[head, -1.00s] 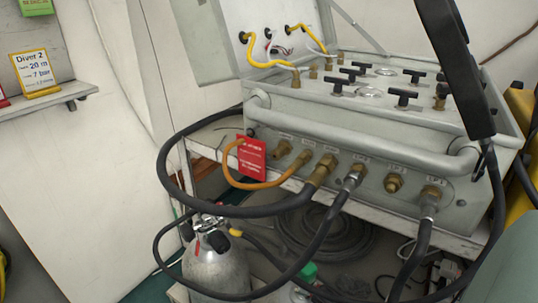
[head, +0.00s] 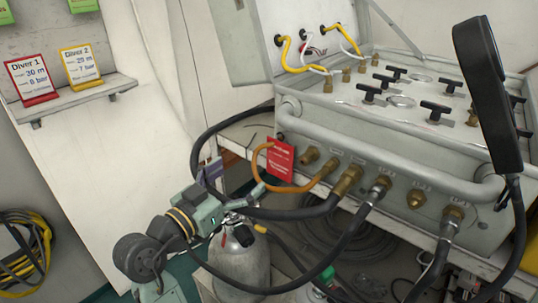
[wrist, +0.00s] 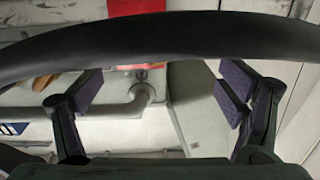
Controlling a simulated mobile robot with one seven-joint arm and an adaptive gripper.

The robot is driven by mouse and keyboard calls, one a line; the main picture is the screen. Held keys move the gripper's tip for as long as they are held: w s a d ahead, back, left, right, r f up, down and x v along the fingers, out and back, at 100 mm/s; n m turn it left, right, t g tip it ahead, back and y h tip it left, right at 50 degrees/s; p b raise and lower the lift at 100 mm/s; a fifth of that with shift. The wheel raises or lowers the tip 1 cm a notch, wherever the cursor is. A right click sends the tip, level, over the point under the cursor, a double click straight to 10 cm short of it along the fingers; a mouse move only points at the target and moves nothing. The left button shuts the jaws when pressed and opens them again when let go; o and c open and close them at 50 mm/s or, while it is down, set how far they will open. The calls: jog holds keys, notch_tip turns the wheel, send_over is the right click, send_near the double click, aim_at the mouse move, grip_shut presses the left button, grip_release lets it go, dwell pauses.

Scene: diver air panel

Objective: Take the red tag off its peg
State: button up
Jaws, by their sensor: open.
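The red tag (head: 281,160) hangs at the left front corner of the grey air panel box (head: 400,145), just under the end of the front rail. Its peg is too small to make out clearly. An orange hose loops past the tag's left edge. My gripper (head: 211,172) is left of the tag and apart from it, beside the black hose (head: 228,128). A red patch (wrist: 137,7), probably the tag, shows at the top there, beyond a black hose (wrist: 150,42).
Black hoses loop from the panel's brass fittings around my arm. A gas cylinder (head: 240,262) stands below. A black handset (head: 487,95) is at the right. A wall shelf (head: 80,98) at the left holds Diver 1 and Diver 2 cards.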

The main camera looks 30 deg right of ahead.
aim_at(279, 158)
jog(key=shift+m+g, duration=0.4)
jog(key=shift+g, duration=0.3)
jog(key=d, duration=0.2)
jog(key=d+p, duration=0.1)
jog(key=d, duration=0.3)
jog(key=shift+d+f, duration=0.15)
jog(key=shift+f, duration=0.1)
jog(key=p+x, duration=0.2)
jog(key=x, duration=0.3)
jog(key=shift+s+d+r+p, duration=0.1)
jog(key=shift+d+r+p, duration=0.1)
jog(key=shift+p, duration=0.1)
jog(key=shift+d, duration=0.2)
jog(key=shift+f, duration=0.1)
jog(key=shift+c, duration=0.3)
jog(key=c, duration=1)
jog(key=shift+b, duration=0.35)
jog(key=b+v, duration=0.4)
jog(key=v, duration=1.4)
